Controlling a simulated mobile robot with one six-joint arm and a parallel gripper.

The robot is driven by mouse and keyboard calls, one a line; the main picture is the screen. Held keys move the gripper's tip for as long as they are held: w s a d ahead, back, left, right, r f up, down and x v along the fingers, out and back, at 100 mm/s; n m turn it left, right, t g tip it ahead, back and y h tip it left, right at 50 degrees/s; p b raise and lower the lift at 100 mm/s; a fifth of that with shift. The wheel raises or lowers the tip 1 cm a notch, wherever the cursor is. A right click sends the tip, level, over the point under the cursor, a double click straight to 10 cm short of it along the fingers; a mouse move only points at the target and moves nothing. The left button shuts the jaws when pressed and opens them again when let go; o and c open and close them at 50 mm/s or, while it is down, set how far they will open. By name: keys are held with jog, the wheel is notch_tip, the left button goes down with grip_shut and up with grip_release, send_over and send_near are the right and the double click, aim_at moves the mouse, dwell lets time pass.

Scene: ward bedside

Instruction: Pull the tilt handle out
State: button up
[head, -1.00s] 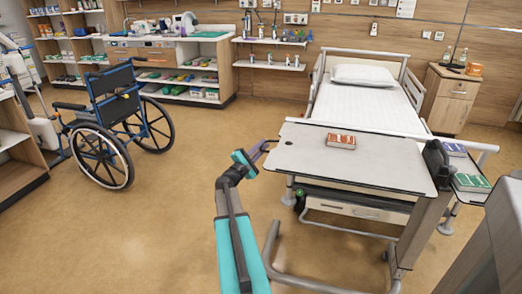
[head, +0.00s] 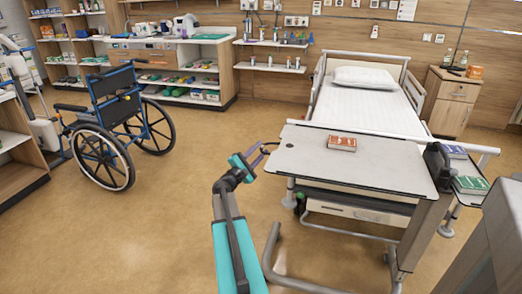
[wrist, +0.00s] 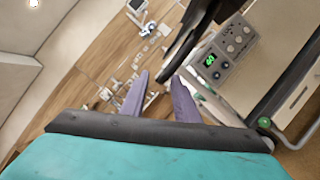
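My gripper (head: 268,150) is beside the left edge of the overbed table (head: 345,172) in the head view. Its two purple fingers are apart in the wrist view (wrist: 160,82), with nothing clearly held between them. A dark bar (wrist: 192,38) comes down from the top of the wrist view toward the space between the fingertips. I cannot tell whether it is the tilt handle or part of the table, or whether the fingers touch it. No tilt handle can be made out for certain in the head view.
A red book (head: 342,143) lies on the overbed table. The bed (head: 365,106) stands behind it. A control panel with a green display (wrist: 213,66) is right of the fingers in the wrist view. A wheelchair (head: 118,110) stands at left, with clear floor between it and my arm.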

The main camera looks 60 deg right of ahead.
jog(key=v, duration=1.2)
jog(key=shift+a, duration=0.1)
